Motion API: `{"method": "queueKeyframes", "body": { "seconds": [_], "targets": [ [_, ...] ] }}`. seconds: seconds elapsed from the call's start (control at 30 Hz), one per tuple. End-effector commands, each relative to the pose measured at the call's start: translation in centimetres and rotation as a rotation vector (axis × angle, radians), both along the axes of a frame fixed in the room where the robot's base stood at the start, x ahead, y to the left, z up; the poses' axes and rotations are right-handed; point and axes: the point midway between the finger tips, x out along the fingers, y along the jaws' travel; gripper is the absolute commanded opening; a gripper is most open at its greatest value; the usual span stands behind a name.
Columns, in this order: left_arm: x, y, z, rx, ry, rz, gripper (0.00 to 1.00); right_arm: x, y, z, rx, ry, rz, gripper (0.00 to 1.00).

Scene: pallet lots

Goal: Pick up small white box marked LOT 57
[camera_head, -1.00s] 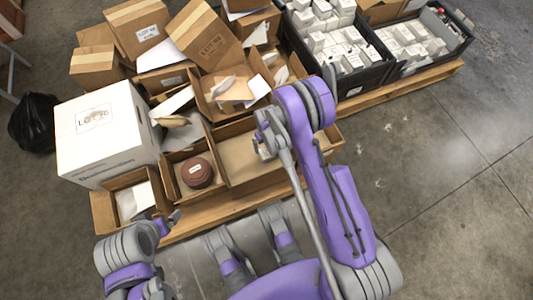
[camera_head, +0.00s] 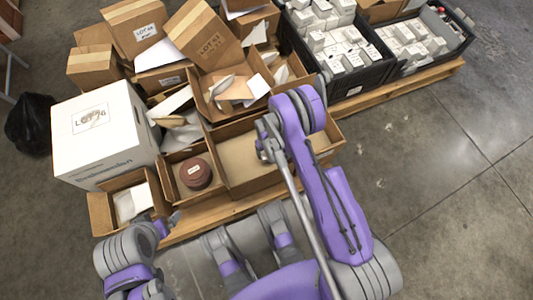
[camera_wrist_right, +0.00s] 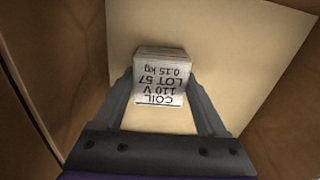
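The small white box (camera_wrist_right: 162,82) shows in the right wrist view. Its label, upside down there, reads COIL, 110 V, LOT 57, 0.15 kg. My right gripper (camera_wrist_right: 161,84) has a finger against each side of it, with no gap visible. In the head view my right gripper (camera_head: 267,143) is over an open cardboard box (camera_head: 236,165); the small white box cannot be made out there. Whether it is clear of the floor beneath is hard to tell. My left gripper (camera_head: 173,219) is at lower left, its fingers too small to read.
Cardboard walls stand close around the right gripper. A brown round object (camera_head: 195,174) lies in the neighbouring compartment. A large white carton (camera_head: 100,150) and piled cardboard boxes (camera_head: 205,38) are left and behind. Black crates (camera_head: 362,78) hold many white boxes. The floor at right is clear.

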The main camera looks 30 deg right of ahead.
Motion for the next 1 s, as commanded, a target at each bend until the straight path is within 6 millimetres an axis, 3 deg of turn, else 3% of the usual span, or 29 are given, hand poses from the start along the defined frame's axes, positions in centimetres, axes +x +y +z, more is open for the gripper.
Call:
{"method": "queueKeyframes", "body": {
  "seconds": [0.03,0.3,0.6,1.0],
  "targets": [
    [0.0,0.0,0.0,0.0,0.0,0.0,1.0,0.0,0.0,0.0,0.0,0.0,0.0,0.57],
    [0.0,0.0,0.0,0.0,0.0,0.0,1.0,0.0,0.0,0.0,0.0,0.0,0.0,0.11],
    [0.0,0.0,0.2,0.0,0.0,0.0,1.0,0.0,0.0,0.8,0.0,0.0,0.0,0.11],
    [-0.4,0.0,1.9,0.0,0.001,0.0,1.0,0.0,0.0,8.3,0.0,0.0,0.0,0.11]
  ]
}}
